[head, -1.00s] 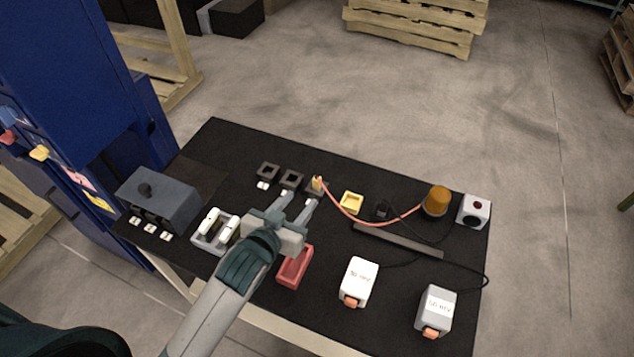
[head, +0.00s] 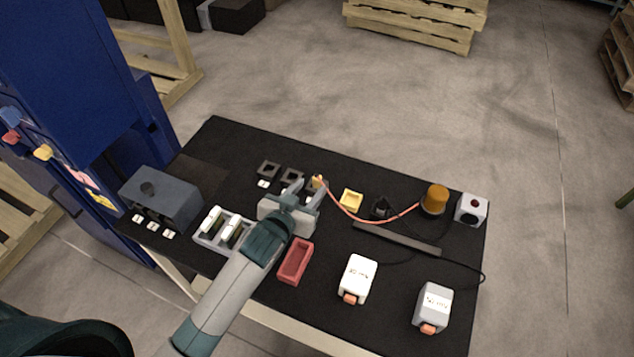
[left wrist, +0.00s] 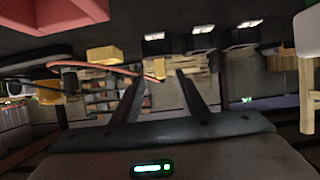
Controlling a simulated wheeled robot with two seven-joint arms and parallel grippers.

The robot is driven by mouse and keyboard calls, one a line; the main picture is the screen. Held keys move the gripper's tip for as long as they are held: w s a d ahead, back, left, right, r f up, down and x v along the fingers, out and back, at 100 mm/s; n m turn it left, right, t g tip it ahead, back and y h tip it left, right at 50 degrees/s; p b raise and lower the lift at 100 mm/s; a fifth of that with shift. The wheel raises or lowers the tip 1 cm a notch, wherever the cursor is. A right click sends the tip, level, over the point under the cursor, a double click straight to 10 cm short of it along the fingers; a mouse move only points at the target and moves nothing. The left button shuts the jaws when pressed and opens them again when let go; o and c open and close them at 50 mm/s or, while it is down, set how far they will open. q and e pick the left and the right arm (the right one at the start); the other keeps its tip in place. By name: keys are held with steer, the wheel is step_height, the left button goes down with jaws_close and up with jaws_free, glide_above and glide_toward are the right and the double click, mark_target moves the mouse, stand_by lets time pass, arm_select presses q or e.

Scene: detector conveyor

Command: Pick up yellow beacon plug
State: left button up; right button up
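The yellow beacon plug (head: 317,181) sits upright at the right-hand dark socket in the row, with an orange-red cable running from it to the amber beacon (head: 435,199). My left gripper (head: 309,187) is open, its fingertips close to the plug. In the left wrist view, which looks upside down, the plug (left wrist: 160,68) shows between and just beyond the two spread fingers (left wrist: 159,77). I cannot tell whether either finger touches it. My right gripper is not in view.
Two more dark sockets (head: 268,170) stand left of the plug. A yellow block (head: 351,199) stands to its right. A red tray (head: 295,262), a white cell holder (head: 212,224) and a grey box (head: 163,200) are nearby. Two labelled boxes (head: 358,277) stand at the front right.

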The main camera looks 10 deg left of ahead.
mark_target(315, 182)
arm_select(q)
steer(key=p+x, duration=0.1)
steer(key=x, duration=0.2)
steer(key=shift+w+f, duration=0.15)
steer(key=shift+w, duration=0.1)
steer(key=shift+w+d+f, duration=0.1)
steer(key=shift+w+f, duration=0.2)
steer(key=shift+w, duration=0.15)
jaws_close()
